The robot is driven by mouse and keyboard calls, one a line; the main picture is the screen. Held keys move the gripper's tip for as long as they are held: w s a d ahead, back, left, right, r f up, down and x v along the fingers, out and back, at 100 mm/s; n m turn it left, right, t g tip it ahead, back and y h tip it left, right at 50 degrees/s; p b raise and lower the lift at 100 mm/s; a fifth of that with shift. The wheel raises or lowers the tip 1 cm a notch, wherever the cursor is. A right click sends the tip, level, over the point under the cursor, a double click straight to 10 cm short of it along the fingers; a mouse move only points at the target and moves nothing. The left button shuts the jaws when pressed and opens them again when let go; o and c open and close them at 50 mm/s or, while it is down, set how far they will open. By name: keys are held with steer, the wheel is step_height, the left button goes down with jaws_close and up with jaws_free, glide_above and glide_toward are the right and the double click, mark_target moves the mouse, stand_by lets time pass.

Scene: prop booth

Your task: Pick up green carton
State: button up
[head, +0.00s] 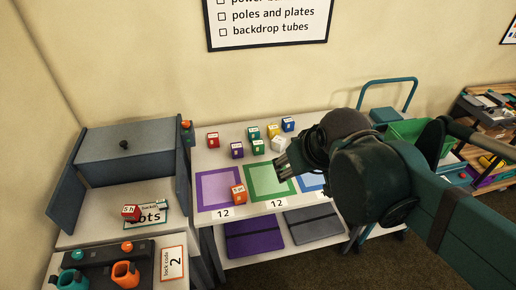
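A green carton (258,147) with a pale label stands on the white table, in the middle of a group of small cartons. A darker teal-green carton (254,133) stands just behind it. My gripper (282,166) hangs to the right of and nearer than the green carton, above the green-bordered square (258,190). It appears apart from the cartons. The fingers are small and seen from the side, so their opening is unclear, and I see nothing held between them. My arm covers the right part of the table.
Red (213,140), purple (237,150), yellow (274,132), blue (289,124) and white (279,145) cartons stand close around. An orange-red carton (239,195) sits between the purple and green squares. A grey cabinet (125,152) stands left; a teal trolley (388,82) stands right.

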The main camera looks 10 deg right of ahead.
steer(key=w+r+n+g, duration=0.15)
steer(key=w+n, duration=0.35)
steer(key=w, duration=0.8)
steer(key=n+g+h, duration=0.1)
steer(key=n+g, duration=0.4)
steer(key=n, duration=0.6)
glide_above(258, 143)
steer(key=a, duration=0.1)
step_height(258, 143, down, 24)
steer(key=shift+f, duration=0.25)
steer(key=shift+w+f+h, duration=0.2)
steer(key=shift+f+h, duration=0.1)
steer(key=shift+f, duration=0.2)
steer(key=shift+f, duration=0.1)
steer(key=shift+d+f, duration=0.15)
steer(key=shift+f, duration=1.05)
steer(key=shift+f, duration=0.1)
